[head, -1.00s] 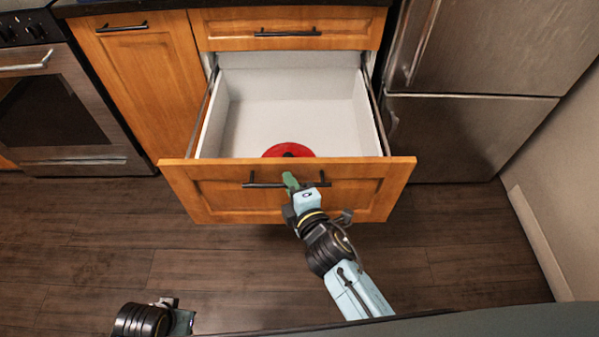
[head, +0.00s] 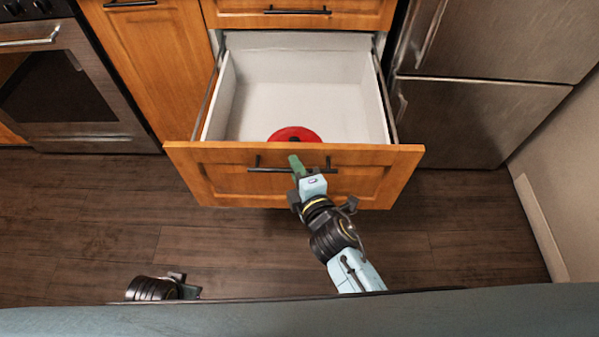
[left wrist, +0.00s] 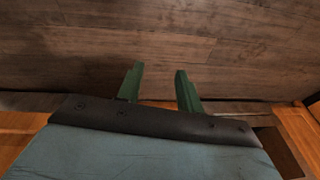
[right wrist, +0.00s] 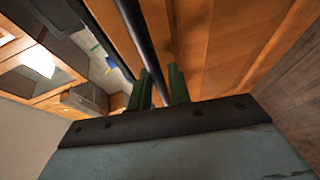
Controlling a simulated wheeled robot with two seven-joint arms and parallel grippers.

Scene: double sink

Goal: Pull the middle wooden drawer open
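The middle wooden drawer (head: 225,180) stands far out from the cabinet, its white inside showing. Its dark bar handle (head: 262,169) is on the front. My right gripper (head: 296,165) is at the middle of this handle. In the right wrist view the handle bar (right wrist: 135,28) runs between the two green fingers (right wrist: 159,88), which are closed around it; the exact contact is partly hidden. My left gripper (left wrist: 157,84) is open and empty above the floor, away from the drawer; part of it shows at the bottom of the head view (head: 188,290).
A red round object (head: 295,134) lies in the drawer near its front. A closed drawer (head: 300,14) is above. An oven (head: 70,85) stands left and a steel fridge (head: 460,115) right. The wooden floor (head: 90,220) in front is clear.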

